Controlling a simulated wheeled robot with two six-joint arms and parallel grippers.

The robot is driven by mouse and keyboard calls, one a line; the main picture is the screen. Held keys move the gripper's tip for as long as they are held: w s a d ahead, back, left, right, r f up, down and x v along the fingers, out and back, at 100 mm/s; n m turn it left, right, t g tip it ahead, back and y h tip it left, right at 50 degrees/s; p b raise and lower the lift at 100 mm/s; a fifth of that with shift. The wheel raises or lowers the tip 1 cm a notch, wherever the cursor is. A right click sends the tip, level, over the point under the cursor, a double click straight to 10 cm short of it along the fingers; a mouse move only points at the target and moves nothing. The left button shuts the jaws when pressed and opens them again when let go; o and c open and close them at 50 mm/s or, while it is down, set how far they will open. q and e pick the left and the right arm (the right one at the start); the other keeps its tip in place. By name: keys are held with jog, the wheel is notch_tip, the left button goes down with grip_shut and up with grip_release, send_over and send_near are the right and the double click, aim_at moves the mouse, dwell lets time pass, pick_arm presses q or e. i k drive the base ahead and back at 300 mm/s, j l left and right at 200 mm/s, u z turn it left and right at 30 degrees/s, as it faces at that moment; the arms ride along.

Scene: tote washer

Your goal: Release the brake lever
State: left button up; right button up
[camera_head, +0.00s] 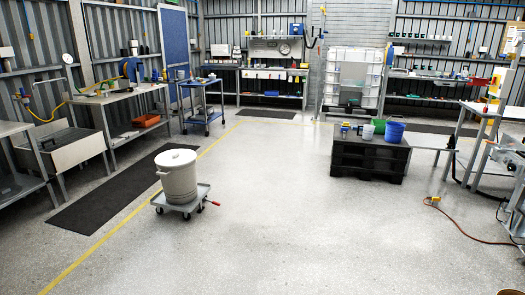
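A grey wheeled dolly (187,203) stands on the floor left of the middle. A thin lever with a red tip (212,203), likely the brake lever, sticks out from the dolly's right side, low above the floor. A light grey lidded bin (178,180) stands upright on the dolly and hides part of its top. Whether the lever is set or free cannot be told at this size. Neither of my grippers is in view, and nothing touches the lever.
A dark mat (110,195) and a yellow floor line (105,243) lie left of the dolly. Benches (110,100) line the left wall. A black pallet stand (370,155) with buckets is at right. An orange cable (465,232) lies at right. The middle and front floor is clear.

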aim_at(205, 199)
jog(key=i+z, duration=0.2)
jog(key=i, duration=1.45)
jog(key=i+l+u, duration=0.15)
jog(key=i+u, duration=0.3)
jog(key=i, duration=0.2)
jog(key=i+l+u, duration=0.45)
jog(key=i, duration=0.15)
jog(key=i+l+u, duration=0.9)
jog(key=l, duration=0.3)
jog(key=i+l, duration=0.15)
jog(key=i, duration=0.45)
jog(key=i+l, duration=0.15)
jog(key=i, duration=0.45)
jog(key=z, duration=0.4)
jog(key=i+z, duration=0.15)
jog(key=z, duration=0.25)
jog(key=i+z, duration=0.1)
jog(key=z, duration=0.35)
